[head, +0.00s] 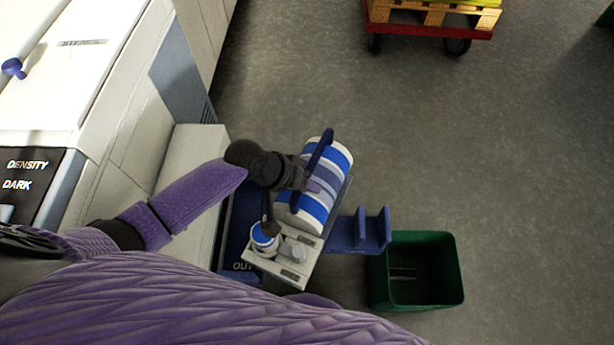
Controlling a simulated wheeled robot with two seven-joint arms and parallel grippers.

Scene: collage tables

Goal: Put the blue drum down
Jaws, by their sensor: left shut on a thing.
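The blue drum (309,206), a cylinder with blue, white and grey-violet bands, lies tilted in the middle of the head view. My left gripper (312,180) is at its middle and is shut on it. A dark blue bar crosses the drum's upper side at the gripper; I cannot tell whether it is a handle. The drum is over or against a pale grey unit (290,268); whether it touches is hidden. My right gripper is not in view.
A small blue and white can (264,238) stands on the pale unit. A blue bracket (358,233) juts out to the right, beside an open green bin (455,272). A large white machine (110,70) is at left. A red cart (425,28) is at the top. The grey floor between is clear.

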